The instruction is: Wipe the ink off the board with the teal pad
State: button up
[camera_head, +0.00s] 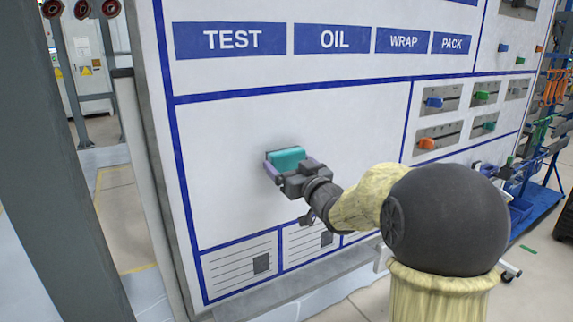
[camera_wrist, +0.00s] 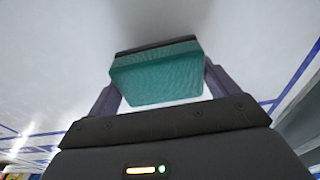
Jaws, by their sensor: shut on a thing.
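The teal pad (camera_head: 287,159) is held between the two fingers of my gripper (camera_head: 289,166), in front of the large blank panel of the white board (camera_head: 230,200). In the wrist view the teal pad (camera_wrist: 157,75) sits between the fingers of my gripper (camera_wrist: 160,88), with a dark strip along its far side facing the board (camera_wrist: 60,50). The pad is at or very near the board surface; I cannot tell whether it touches. I see no ink marks on the visible part of the panel; the area behind the pad and arm is hidden.
Blue labels TEST, OIL, WRAP and PACK (camera_head: 451,43) run along the board's top. Coloured sliders (camera_head: 433,102) are at its right, and lined cards (camera_head: 240,268) below. A grey post (camera_head: 60,160) stands at the left. A rack with tools (camera_head: 545,130) is at the far right.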

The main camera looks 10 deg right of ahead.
jog(key=shift+r+v, duration=0.2)
jog(key=shift+v, duration=1.55)
jog(key=shift+s, duration=0.15)
jog(key=b+v, duration=0.1)
jog(key=v, duration=0.1)
jog(key=shift+s+d, duration=0.15)
jog(key=shift+s, duration=0.25)
